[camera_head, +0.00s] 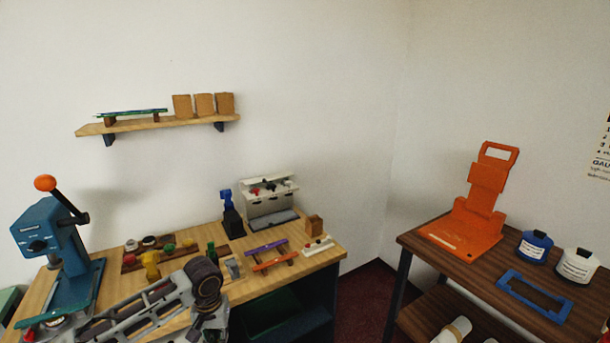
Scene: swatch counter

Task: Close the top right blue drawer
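Under the right part of the wooden workbench is a dark blue unit (317,317), deep in shadow. A dark green part (268,314) shows in it; I cannot tell whether this is an open drawer, an inner face or a bin. No drawer that I can clearly name as the top right blue one shows. Grey and black links of one of my arms reach in from the bottom left, over the bench front, and hide part of it. Neither of my grippers shows.
The workbench top (325,256) carries a blue press (62,243) with an orange knob, a white rack (268,205) and small tools. A brown table (425,245) at right holds an orange stand (480,205), two bottles and a blue frame (505,287). Dark red floor lies between.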

